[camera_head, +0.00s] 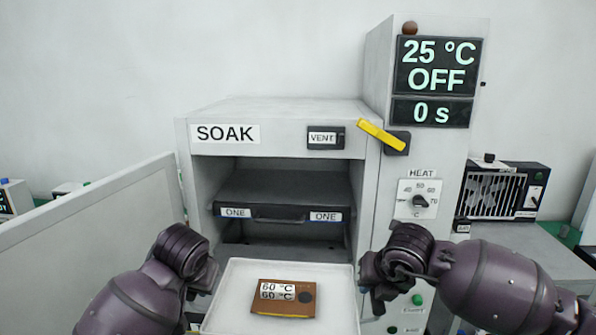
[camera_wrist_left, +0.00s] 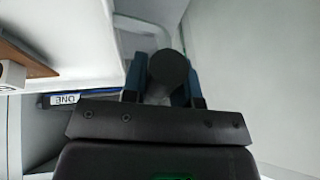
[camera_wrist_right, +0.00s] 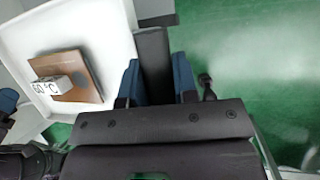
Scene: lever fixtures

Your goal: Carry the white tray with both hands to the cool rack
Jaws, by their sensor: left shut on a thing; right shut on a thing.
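The white tray (camera_head: 335,278) is held level in front of the open soak oven, between my two hands. A brown block (camera_head: 284,298) with 60 °C labels lies on it. The tray also shows in the right wrist view (camera_wrist_right: 100,28) and at the upper left of the left wrist view (camera_wrist_left: 75,20). My left gripper (camera_head: 205,277) is shut at the tray's left side, on a dark handle (camera_wrist_left: 168,72). My right gripper (camera_head: 375,270) is shut at the tray's right side, on a dark handle (camera_wrist_right: 152,62). I see no cool rack by that name.
The oven marked SOAK (camera_head: 268,110) stands open, with a dark shelf marked ONE (camera_head: 280,213) inside. Its open door (camera_head: 95,225) reaches out at the left. A yellow lever (camera_head: 381,134) and HEAT dial (camera_head: 418,200) are at right. A fan unit (camera_head: 500,190) stands farther right.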

